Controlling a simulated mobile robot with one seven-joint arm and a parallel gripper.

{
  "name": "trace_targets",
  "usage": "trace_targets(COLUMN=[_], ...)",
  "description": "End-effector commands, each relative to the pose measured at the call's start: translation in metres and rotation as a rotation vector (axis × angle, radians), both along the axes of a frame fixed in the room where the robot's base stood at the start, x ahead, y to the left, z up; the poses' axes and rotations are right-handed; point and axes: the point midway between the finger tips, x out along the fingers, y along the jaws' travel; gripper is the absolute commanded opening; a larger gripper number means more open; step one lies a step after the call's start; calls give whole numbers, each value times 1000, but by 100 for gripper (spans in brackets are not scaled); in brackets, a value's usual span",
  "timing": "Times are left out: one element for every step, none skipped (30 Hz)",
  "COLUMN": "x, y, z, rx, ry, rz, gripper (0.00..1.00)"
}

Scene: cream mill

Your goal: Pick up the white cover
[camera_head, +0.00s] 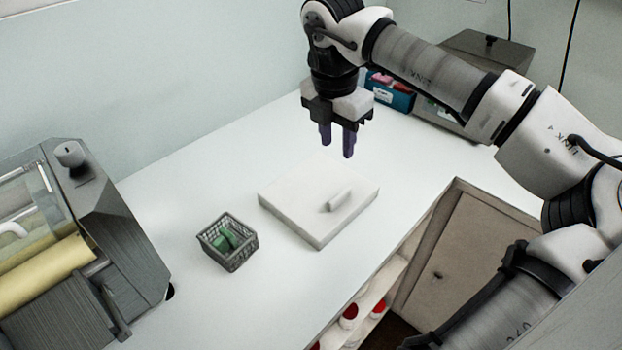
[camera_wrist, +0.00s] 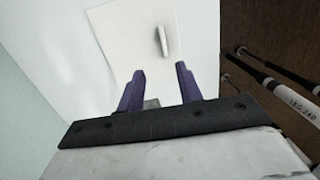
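The white cover (camera_head: 296,207) is a flat square slab with a small raised bar handle (camera_head: 340,199) on top. It lies on the white counter in the head view. In the wrist view the cover (camera_wrist: 135,50) and its handle (camera_wrist: 162,41) show beyond the fingertips. My gripper (camera_head: 337,148) points down above the counter, higher than the cover and behind it. Its two purple fingers (camera_wrist: 159,72) stand apart with nothing held between them. The cover is fully in view in the head view.
A dark basket (camera_head: 229,243) with green items stands left of the cover. A grey machine with a yellow roller (camera_head: 45,266) is at the far left. A blue box (camera_head: 390,92) and a grey lidded container (camera_head: 487,48) stand at the back. Below the counter edge are shelves (camera_head: 372,300).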

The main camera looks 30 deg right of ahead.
Motion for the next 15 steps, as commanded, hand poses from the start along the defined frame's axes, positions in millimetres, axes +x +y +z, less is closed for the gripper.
trace_targets(x=[0,0,0,0,0,0,0,1,1,1,2,2,2,2,2], y=[-1,-1,-1,-2,-2,-2,-3,-3,-4,-5,-5,-6,-7,-8,-8], z=[-4,-6,-11,-15,-19,-27,-32,-38,-47,-53,-59,-67,-72,-77,-81], rx=[0,0,1,1,1,2,3,2,3,3,3,3,3,3,3], ry=[1,1,1,1,3,3,2,2,1,1,1,1,1,1,1], rz=[-1,-1,-1,-1,0,0,0,1,1,1,1,1,1,1,1], gripper=[35,35,35,35,35,35,35,35,35,35,35,35,35,35,35])
